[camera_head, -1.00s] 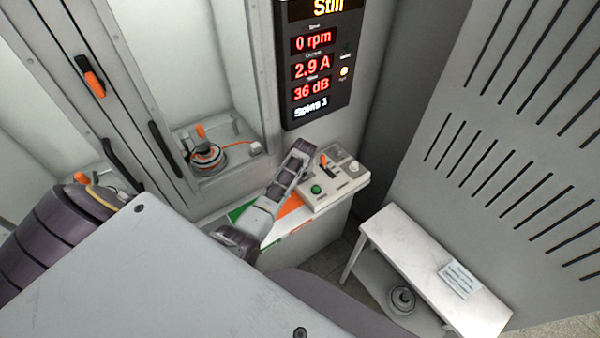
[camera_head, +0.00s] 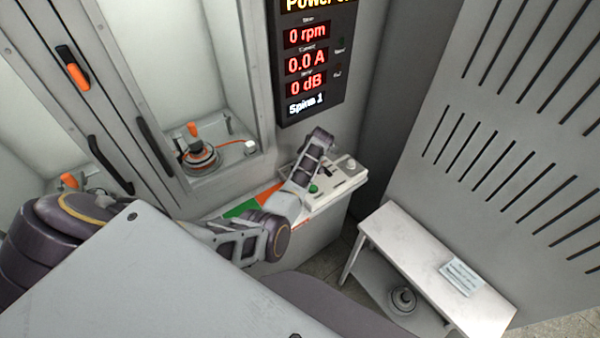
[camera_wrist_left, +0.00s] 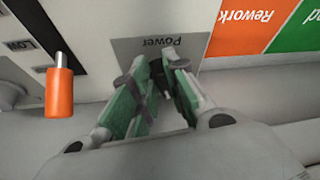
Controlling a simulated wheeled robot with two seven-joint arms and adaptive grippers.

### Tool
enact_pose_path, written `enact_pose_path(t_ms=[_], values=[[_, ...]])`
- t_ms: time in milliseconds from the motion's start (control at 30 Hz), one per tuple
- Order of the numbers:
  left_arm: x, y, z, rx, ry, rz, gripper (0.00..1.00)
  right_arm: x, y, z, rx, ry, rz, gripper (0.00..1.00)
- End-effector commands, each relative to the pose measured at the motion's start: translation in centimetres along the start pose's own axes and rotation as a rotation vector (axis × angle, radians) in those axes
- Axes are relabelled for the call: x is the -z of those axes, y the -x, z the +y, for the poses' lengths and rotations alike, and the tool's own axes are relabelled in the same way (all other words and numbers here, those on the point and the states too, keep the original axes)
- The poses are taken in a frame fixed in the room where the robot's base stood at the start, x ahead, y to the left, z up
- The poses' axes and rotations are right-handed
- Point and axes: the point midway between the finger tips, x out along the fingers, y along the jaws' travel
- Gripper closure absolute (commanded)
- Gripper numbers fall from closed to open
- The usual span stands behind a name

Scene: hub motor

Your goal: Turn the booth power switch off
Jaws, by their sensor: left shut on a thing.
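The control panel (camera_head: 345,178) sits on the bench under the display and is partly covered by my left arm. In the left wrist view, my left gripper (camera_wrist_left: 162,75) has its green-padded fingers closed together at the grey label reading "Power" (camera_wrist_left: 160,45). A small dark piece, seemingly the power switch (camera_wrist_left: 166,94), shows between the fingers; most of it is hidden, so its position is not clear. The display (camera_head: 310,60) has a top line starting "Power", cut off at the frame edge, with 0 rpm, 0.0 A and 0 dB. My right gripper is not in view.
An orange-tipped lever (camera_wrist_left: 60,92) stands beside the gripper, near a "LOW" marking. The hub motor (camera_head: 200,157) sits in the booth. A white side table (camera_head: 400,240) stands right.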

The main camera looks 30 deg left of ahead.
Motion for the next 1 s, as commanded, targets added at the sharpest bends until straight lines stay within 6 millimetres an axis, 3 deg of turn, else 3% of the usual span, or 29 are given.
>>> enact_pose_path(t_ms=[700, 1000], values=[[0.1, -0.3, 1.2, 0.152, 0.375, 0.0, 1.0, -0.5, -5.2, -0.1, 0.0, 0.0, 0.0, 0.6], [0.3, -0.3, 1.4, 0.195, 0.473, -0.001, 1.0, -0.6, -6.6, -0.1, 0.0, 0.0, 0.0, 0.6]])
